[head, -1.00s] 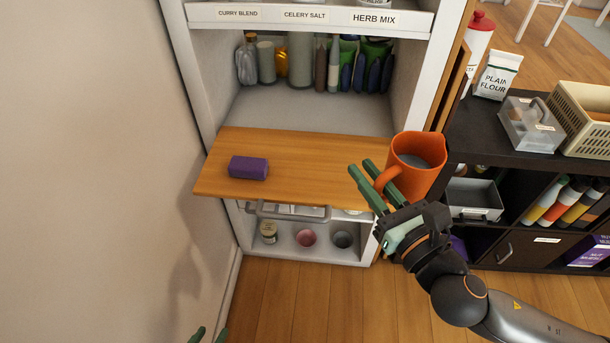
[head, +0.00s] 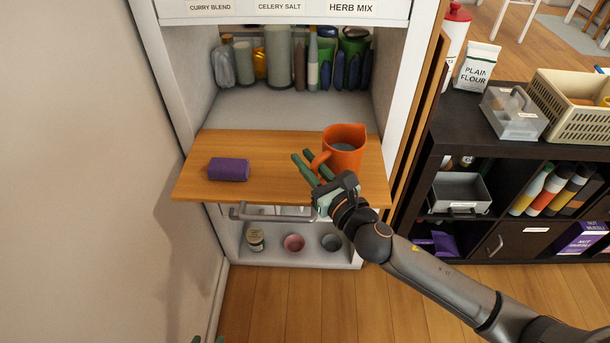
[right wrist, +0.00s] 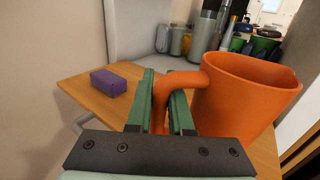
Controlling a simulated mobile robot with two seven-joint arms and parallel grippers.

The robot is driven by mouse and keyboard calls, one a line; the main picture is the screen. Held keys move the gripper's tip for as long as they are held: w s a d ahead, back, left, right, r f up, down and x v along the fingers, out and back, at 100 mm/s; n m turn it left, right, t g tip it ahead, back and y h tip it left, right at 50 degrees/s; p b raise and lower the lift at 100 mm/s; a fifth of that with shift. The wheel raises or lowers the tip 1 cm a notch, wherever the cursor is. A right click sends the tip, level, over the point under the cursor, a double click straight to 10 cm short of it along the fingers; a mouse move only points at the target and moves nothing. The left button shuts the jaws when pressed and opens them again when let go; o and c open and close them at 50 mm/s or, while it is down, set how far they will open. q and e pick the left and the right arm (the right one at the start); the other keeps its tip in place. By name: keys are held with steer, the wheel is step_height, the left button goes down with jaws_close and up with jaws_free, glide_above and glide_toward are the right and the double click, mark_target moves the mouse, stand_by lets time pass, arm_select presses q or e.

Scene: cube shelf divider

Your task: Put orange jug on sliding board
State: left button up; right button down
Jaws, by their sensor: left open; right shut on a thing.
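The orange jug (head: 345,152) is upright at the right end of the wooden sliding board (head: 270,160), which juts out from the white shelf unit. My right gripper (head: 313,166) is shut on the jug's handle, and the fingers lie either side of the handle in the right wrist view (right wrist: 160,100). In the head view the jug appears over the board; I cannot tell whether its base touches it. The jug also shows in the right wrist view (right wrist: 240,95). Only a green fingertip of my left gripper (head: 208,340) shows at the bottom edge.
A purple block (head: 228,169) lies on the board's left part. The board between block and jug is clear. Several bottles and jars stand in the compartment behind. A metal handle (head: 270,213) hangs below the board's front edge. A dark shelf (head: 460,133) stands to the right.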

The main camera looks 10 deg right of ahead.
steer(key=f, duration=0.1)
steer(key=f+b, duration=0.2)
steer(key=shift+w+f, duration=0.3)
steer(key=shift+f, duration=0.05)
arm_select(q)
steer(key=shift+w+d+f, duration=0.1)
steer(key=shift+d+f, duration=0.35)
steer(key=shift+d, duration=0.15)
arm_select(e)
steer(key=c, duration=1.3)
jaws_free()
steer(key=shift+f, duration=0.25)
steer(key=o, duration=0.5)
arm_select(q)
steer(key=shift+w, duration=0.15)
arm_select(e)
steer(key=shift+r, duration=0.1)
